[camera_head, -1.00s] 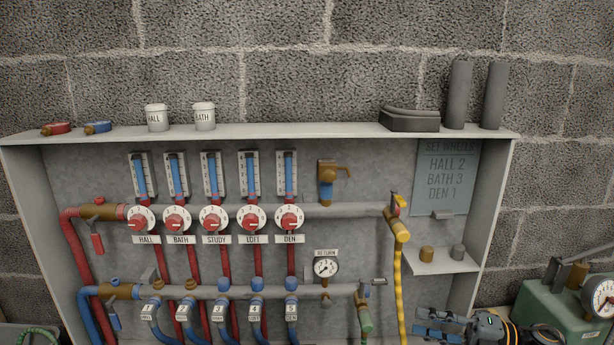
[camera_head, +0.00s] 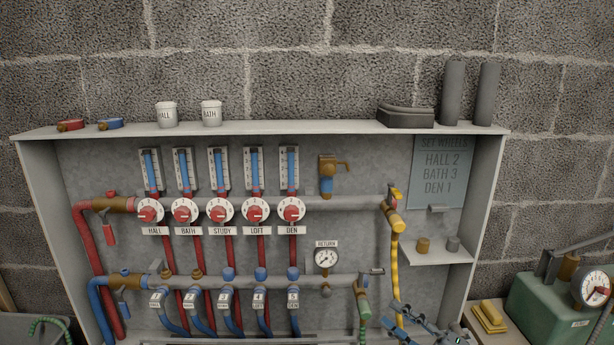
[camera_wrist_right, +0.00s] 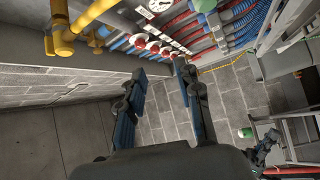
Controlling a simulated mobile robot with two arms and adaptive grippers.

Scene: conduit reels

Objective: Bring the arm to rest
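My right gripper (camera_head: 408,324) shows at the bottom edge of the head view, in front of the panel below the small shelf. In the right wrist view its two fingers (camera_wrist_right: 160,92) stand well apart with nothing between them, above a grey tiled floor. My left gripper is not in the head view. A dark gripper-like shape (camera_wrist_right: 264,147) at the lower right of the right wrist view may be it, too small to tell its state.
The manifold cabinet (camera_head: 490,200) has red wheels, gauges and a yellow hose (camera_head: 396,270). Its top shelf (camera_head: 290,127) holds two white pots, rings, a dark tray and two grey tubes. A green pump box (camera_head: 545,310) and yellow pads (camera_head: 488,316) stand at right.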

